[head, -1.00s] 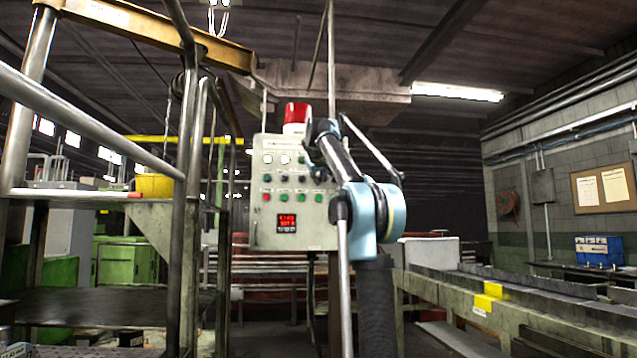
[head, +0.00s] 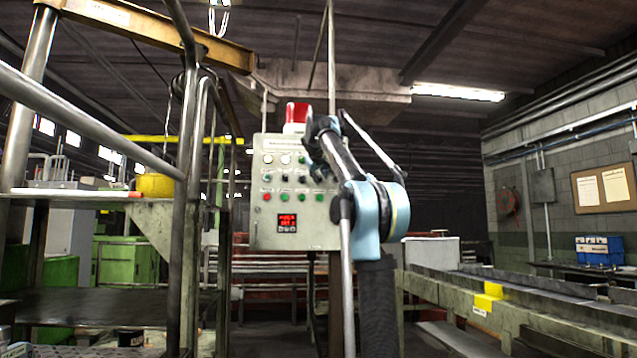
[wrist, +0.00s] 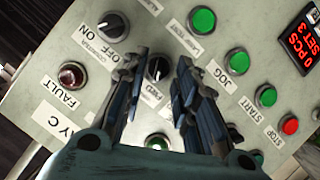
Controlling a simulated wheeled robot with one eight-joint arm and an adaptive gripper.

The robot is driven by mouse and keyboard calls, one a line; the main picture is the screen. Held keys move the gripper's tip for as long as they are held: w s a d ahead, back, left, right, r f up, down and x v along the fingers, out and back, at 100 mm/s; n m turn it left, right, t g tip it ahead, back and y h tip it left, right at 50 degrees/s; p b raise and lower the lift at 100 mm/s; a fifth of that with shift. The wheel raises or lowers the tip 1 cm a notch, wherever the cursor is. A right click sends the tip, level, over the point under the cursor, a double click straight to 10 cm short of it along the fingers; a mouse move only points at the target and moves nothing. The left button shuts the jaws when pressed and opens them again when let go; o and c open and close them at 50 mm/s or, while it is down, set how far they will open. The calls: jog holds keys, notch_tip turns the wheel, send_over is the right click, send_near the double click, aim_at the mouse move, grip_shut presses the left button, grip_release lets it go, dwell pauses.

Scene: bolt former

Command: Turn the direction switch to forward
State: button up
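The grey control panel (head: 320,228) stands upright ahead, partly covered by my arm. In the wrist view, a black rotary switch (wrist: 157,68) lies between the fingers of my gripper (wrist: 160,75). The small label under it is partly hidden and hard to read. My gripper is open, with one blue-black finger on each side of the switch. I cannot tell whether the fingers touch it. In the head view, my gripper is close to the panel face, and its fingertips are too small to make out.
A second black switch (wrist: 113,25) with ON and OFF labels is close by on the panel. Green buttons (wrist: 237,62), a red button (wrist: 290,126) and a dark red fault lamp (wrist: 72,75) surround the area. Metal railings (head: 190,230) stand left, a conveyor (head: 440,293) right.

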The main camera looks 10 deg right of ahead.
jog(key=v, duration=1)
jog(key=shift+s, duration=0.15)
jog(key=s+d+f+m+g, duration=0.15)
jog(key=s+f, duration=0.45)
jog(key=f, duration=0.7)
jog(key=s+d+f+m+g, duration=0.1)
jog(key=s+d+f+g, duration=0.2)
jog(key=s+f, duration=0.7)
jog(key=s+d+f+m+g, duration=0.1)
jog(key=s+d+f+g, duration=0.15)
jog(key=f, duration=1.25)
jog(key=s+a+f+g+y, duration=0.1)
jog(key=s+f, duration=0.8)
jog(key=f, duration=0.4)
jog(key=s+a+f+g+y, duration=0.1)
jog(key=s+f+g, duration=0.1)
jog(key=s+f, duration=0.7)
jog(key=s+a+f+g+y, duration=0.1)
jog(key=s+a+f, duration=0.1)
jog(key=s+f, duration=0.7)
notch_tip(320, 180, down, 8)
jog(key=shift+f+g, duration=0.2)
jog(key=shift+g, duration=0.1)
jog(key=shift+a+m, duration=0.1)
jog(key=shift+m, duration=0.15)
jog(key=shift+w+f, duration=0.2)
jog(key=shift+w, duration=0.3)
